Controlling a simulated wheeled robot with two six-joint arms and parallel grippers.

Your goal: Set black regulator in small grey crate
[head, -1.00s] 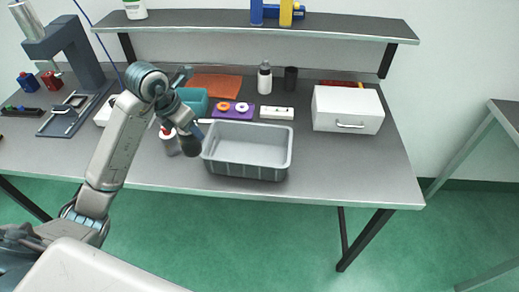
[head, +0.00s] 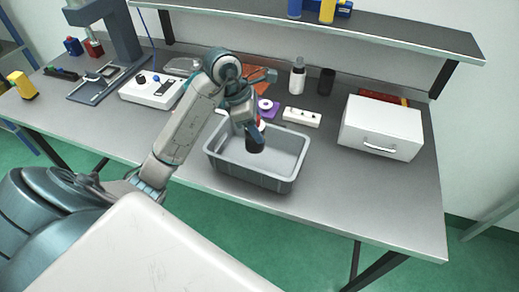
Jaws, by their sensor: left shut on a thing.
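The small grey crate (head: 233,177) stands near the front edge of the grey table, its inside mostly bare. My left gripper (head: 252,132) reaches in from the left and points down over the crate. It is shut on the black regulator (head: 257,146), a small dark piece showing below the fingers. The regulator appears within the crate's outline; I cannot tell how far it is above the floor. My arm hides part of the crate's back rim. My right gripper is not in view.
A white power strip (head: 302,117) and a purple holder (head: 268,107) lie behind the crate. A white box (head: 381,128) with a handle stands to the right. A white bottle (head: 297,77) and a black cylinder (head: 326,82) stand behind. The table's front right is clear.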

